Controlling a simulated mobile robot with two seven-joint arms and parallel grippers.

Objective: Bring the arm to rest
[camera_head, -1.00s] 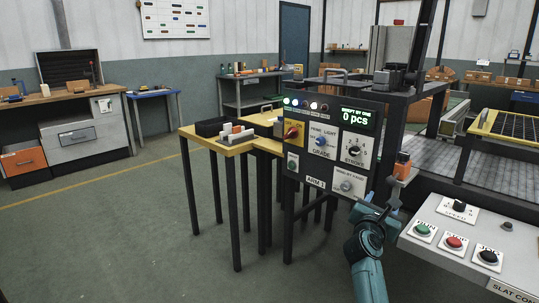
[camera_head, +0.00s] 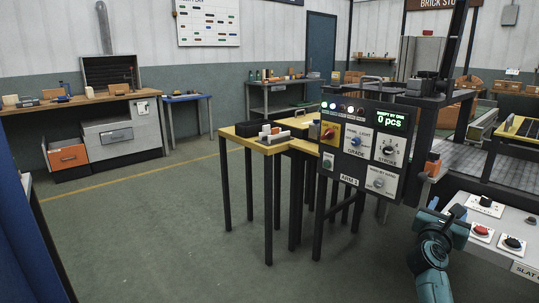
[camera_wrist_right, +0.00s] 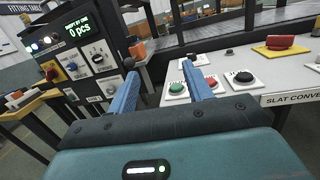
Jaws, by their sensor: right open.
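My right arm, teal with a dark wrist, comes up from the bottom right in the head view. Its gripper (camera_head: 446,207) is over the floor between the control panel (camera_head: 366,147) and the slat conveyor's button box (camera_head: 497,238). In the right wrist view the two blue fingers of the gripper (camera_wrist_right: 160,77) are apart with nothing between them. The panel shows left of the fingers there, and the green button (camera_wrist_right: 177,89) appears close behind the right finger. Whether it touches is not clear. My left gripper is not in view.
A yellow-topped table (camera_head: 268,143) with a black tray stands left of the panel. A workbench (camera_head: 86,104) with an orange drawer is at the back left. A dark blue upright surface (camera_head: 25,240) fills the left edge. The floor between is open.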

